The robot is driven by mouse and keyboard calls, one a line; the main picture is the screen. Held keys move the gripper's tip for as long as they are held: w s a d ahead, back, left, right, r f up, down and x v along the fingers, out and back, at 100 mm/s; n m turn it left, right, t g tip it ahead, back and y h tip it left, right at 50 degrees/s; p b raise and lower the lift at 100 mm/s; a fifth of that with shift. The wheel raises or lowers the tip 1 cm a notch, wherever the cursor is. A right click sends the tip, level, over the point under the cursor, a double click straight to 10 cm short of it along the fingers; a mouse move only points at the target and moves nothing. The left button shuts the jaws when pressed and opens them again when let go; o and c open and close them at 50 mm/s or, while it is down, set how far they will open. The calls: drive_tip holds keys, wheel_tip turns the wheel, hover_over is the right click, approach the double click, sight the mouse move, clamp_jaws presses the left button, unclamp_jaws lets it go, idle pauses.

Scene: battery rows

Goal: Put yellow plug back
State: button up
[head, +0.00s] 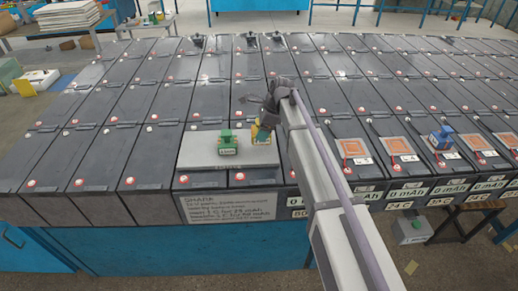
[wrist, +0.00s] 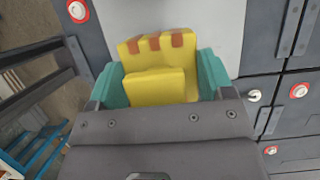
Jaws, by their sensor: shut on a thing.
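The yellow plug (head: 262,135) is in my gripper (head: 264,124), over the right end of a grey plate (head: 198,152) in the head view. In the wrist view the yellow plug (wrist: 155,85) has brown marks along its far edge, and the teal fingers of my gripper (wrist: 160,78) are closed against its two sides. The plug looks close to the plate, but I cannot tell whether it touches it. A green plug (head: 228,144) stands on the plate to its left. A blue plug (head: 442,138) sits on a pad further right.
Rows of dark batteries (head: 105,103) with red and white terminals fill the bench. Several orange square pads (head: 355,148) lie on batteries at the right, with labels along the front edge. A printed sign (head: 230,207) hangs below the plate.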

drive_tip(key=shift+f, duration=0.35)
wheel_tip(320, 180, down, 4)
drive_tip(key=b, duration=0.3)
drive_tip(key=shift+r+b, duration=0.1)
drive_tip(key=shift+b, duration=0.25)
drive_tip(key=shift+r, duration=0.25)
drive_tip(key=shift+c, duration=0.4)
drive_tip(key=shift+f, duration=0.2)
drive_tip(key=o, duration=1.1)
drive_tip(key=shift+o, duration=0.2)
drive_tip(key=shift+r, duration=0.1)
